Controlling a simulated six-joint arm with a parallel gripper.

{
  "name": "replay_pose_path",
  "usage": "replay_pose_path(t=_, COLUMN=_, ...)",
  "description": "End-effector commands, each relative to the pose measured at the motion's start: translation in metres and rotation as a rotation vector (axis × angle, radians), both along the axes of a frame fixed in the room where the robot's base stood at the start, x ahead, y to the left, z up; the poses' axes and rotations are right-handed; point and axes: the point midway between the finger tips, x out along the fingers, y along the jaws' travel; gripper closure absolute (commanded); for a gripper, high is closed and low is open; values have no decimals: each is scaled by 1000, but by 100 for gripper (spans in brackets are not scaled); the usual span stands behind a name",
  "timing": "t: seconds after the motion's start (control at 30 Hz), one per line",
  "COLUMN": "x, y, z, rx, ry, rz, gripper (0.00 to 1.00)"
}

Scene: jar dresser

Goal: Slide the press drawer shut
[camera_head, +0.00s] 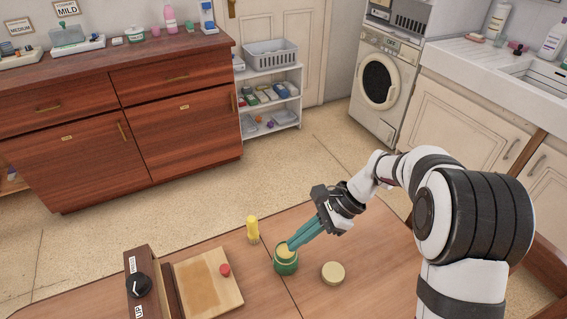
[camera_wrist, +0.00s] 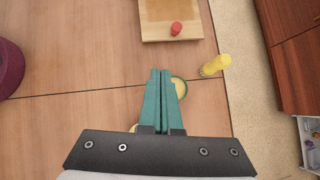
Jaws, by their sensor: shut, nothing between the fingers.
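A reddish-brown wooden dresser (camera_head: 75,130) stands at the back left, with upper drawer fronts and larger lower fronts. I cannot tell which front is the press drawer. The upper right front (camera_head: 170,80) and upper left front (camera_head: 50,107) look flush with the dresser, and no drawer visibly stands out. My gripper (camera_head: 291,246) is shut and empty, far in front of the dresser. Its teal fingers point down at the green jar (camera_head: 286,266) on the table and overlap its top in view; contact is unclear. In the wrist view the shut fingertips (camera_wrist: 160,72) partly hide the jar (camera_wrist: 183,86).
On the table are a yellow bottle (camera_head: 252,230), a round pale lid (camera_head: 333,273), a board (camera_head: 210,283) with a red knob (camera_head: 225,270) and a wooden box with a black dial (camera_head: 139,285). Open floor (camera_head: 225,190) separates table and dresser.

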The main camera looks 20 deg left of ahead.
Motion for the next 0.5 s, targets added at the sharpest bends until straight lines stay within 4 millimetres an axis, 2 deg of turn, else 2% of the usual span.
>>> replay_pose_path(t=0.03, x=9, y=11, z=-18, rx=13, ry=40, rz=-22, gripper=100)
replay_pose_path(t=0.1, x=17, y=23, z=-33, rx=29, ry=79, rz=-50, gripper=100)
replay_pose_path(t=0.2, x=20, y=32, z=-44, rx=38, ry=102, rz=-66, gripper=100)
replay_pose_path(t=0.37, x=12, y=46, z=-61, rx=37, ry=104, rz=-66, gripper=100)
replay_pose_path(t=0.5, x=0, y=64, z=-83, rx=36, ry=103, rz=-65, gripper=100)
